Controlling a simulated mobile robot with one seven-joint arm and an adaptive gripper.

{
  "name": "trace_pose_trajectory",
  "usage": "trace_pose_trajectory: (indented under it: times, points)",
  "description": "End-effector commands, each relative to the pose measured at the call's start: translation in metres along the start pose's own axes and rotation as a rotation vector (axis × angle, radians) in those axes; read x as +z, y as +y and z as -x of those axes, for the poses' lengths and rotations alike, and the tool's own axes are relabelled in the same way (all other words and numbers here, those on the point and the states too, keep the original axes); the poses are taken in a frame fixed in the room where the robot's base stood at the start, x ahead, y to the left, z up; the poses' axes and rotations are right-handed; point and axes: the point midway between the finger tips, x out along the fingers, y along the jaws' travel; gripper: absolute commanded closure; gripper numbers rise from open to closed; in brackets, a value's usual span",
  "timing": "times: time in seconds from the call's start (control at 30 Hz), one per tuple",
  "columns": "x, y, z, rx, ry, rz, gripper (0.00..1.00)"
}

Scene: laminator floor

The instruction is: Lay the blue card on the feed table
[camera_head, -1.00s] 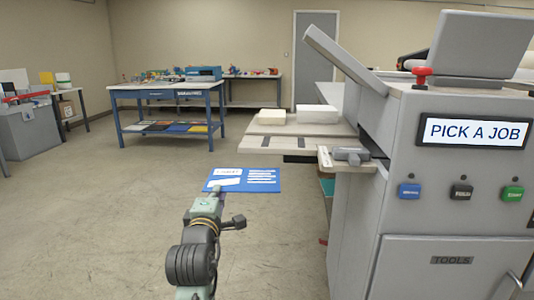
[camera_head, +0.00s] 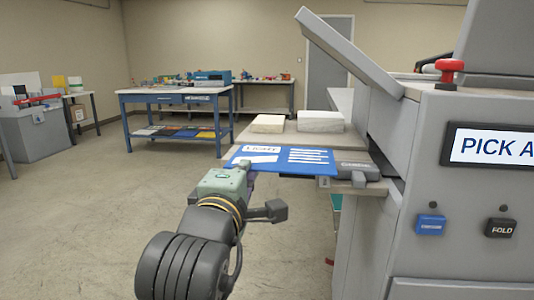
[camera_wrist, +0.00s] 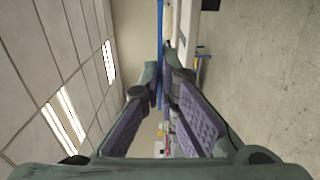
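The blue card (camera_head: 285,163), with white printed text, is held out flat in front of my gripper (camera_head: 246,170) in the head view. In the wrist view it shows edge-on as a thin blue strip (camera_wrist: 160,45) between the fingertips (camera_wrist: 162,84). My gripper is shut on its near edge. The feed table (camera_head: 275,139) is the pale ledge at the left side of the grey machine. The card overlaps its near part in the picture; I cannot tell whether they touch.
Two pale stacks (camera_head: 320,121) (camera_head: 267,123) lie toward the back of the feed table. The grey machine (camera_head: 430,130) with buttons and a raised tilted panel (camera_head: 345,50) stands at right. A blue workbench (camera_head: 180,97) is behind.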

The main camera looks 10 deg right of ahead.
Motion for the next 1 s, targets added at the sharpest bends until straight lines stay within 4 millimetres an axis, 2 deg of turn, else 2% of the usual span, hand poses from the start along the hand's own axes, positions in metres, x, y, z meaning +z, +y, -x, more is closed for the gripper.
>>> trace_pose_trajectory:
  times: [0.13,0.27,0.4,0.73,0.8,1.0]
  points:
    - [-0.003,0.001,-0.004,-0.001,0.001,0.001,1.0]
    - [-0.015,0.0,-0.024,-0.009,0.002,0.005,1.0]
    - [-0.019,0.006,-0.034,-0.007,-0.003,0.002,1.0]
    - [-0.028,0.003,-0.046,-0.005,0.002,0.003,1.0]
    - [-0.039,-0.007,-0.065,-0.004,0.001,0.003,1.0]
    - [-0.064,-0.01,-0.107,-0.003,0.001,0.002,1.0]
